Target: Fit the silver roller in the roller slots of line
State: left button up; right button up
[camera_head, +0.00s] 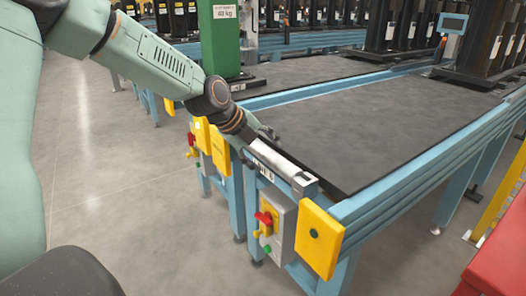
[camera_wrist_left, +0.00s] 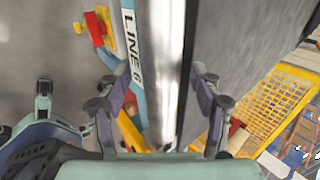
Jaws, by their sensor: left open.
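The silver roller (camera_head: 282,165) lies lengthwise along the near end of the line's blue frame (camera_head: 385,199), beside the edge of the dark belt (camera_head: 360,125). It also runs up the middle of the left wrist view (camera_wrist_left: 161,45), beside a plate reading "LINE 6" (camera_wrist_left: 132,50). My left gripper (camera_head: 258,138) is at the roller's far end. In the wrist view its open fingers (camera_wrist_left: 163,92) stand on either side of the roller, with gaps visible. I cannot tell whether the roller's ends sit in the slots. My right gripper is not in view.
A grey control box (camera_head: 281,228) with a red and yellow switch and a yellow corner guard (camera_head: 319,240) stand at the line's near end. A red object (camera_head: 500,262) is at right. The belt is clear nearby.

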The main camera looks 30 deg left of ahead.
pick_arm(q)
jog(key=shift+r, duration=0.1)
jog(key=v, duration=0.7)
jog(key=shift+r, duration=0.2)
jog(key=shift+s+a, duration=0.1)
jog(key=shift+s, duration=0.05)
dwell(0.6)
